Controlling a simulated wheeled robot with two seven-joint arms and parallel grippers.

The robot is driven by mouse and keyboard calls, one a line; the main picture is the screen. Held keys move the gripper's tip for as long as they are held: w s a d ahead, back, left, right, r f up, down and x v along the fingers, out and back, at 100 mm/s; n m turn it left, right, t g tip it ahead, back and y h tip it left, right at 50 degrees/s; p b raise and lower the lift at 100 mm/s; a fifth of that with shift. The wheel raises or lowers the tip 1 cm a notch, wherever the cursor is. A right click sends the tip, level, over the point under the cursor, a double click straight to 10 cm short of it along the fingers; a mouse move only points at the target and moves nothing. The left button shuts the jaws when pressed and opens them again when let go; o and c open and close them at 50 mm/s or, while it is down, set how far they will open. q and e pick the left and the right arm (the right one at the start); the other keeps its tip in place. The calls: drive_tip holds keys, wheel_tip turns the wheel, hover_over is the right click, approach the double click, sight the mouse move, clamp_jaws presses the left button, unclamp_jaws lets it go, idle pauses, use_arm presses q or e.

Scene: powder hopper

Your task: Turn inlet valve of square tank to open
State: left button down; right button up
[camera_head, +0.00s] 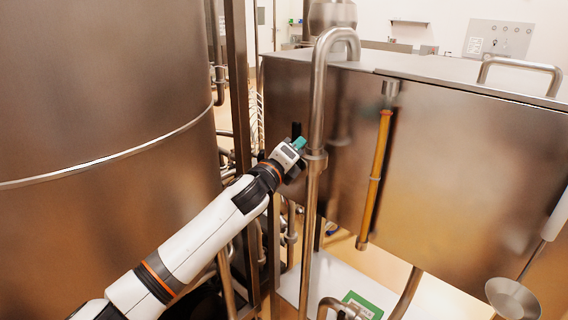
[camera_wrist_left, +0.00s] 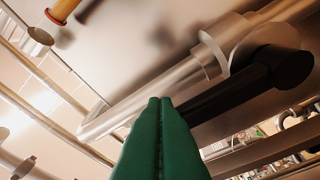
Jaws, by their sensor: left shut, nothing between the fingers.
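The square tank (camera_head: 460,165) is the big steel box on the right in the head view. A steel inlet pipe (camera_head: 318,95) bends over its top edge and runs down its front. My left gripper (camera_head: 300,143) is beside this pipe, its green fingers shut and empty. A black valve handle (camera_head: 296,129) shows partly behind the gripper. In the left wrist view the black handle (camera_wrist_left: 235,92) lies along the steel pipe (camera_wrist_left: 150,95), just right of my green fingertips (camera_wrist_left: 160,102). I cannot tell whether they touch. My right gripper is not in view.
A large round tank (camera_head: 100,90) fills the left. A yellow sight tube (camera_head: 375,175) hangs on the square tank's front. A steel pan (camera_head: 512,298) is at the lower right. Thin pipes and a steel post (camera_head: 238,90) stand close to my left arm.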

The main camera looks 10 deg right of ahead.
use_arm(q)
drive_tip(key=r+b+v, duration=0.1)
drive_tip(key=b+v, duration=0.2)
drive_tip(key=v, duration=0.7)
drive_tip(key=shift+s+a+f, duration=0.2)
drive_tip(key=shift+s+a, duration=0.15)
drive_tip(key=shift+a, duration=0.1)
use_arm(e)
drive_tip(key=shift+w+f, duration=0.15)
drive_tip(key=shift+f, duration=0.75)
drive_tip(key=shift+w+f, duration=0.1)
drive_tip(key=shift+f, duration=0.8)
use_arm(q)
drive_tip(key=shift+d, duration=0.15)
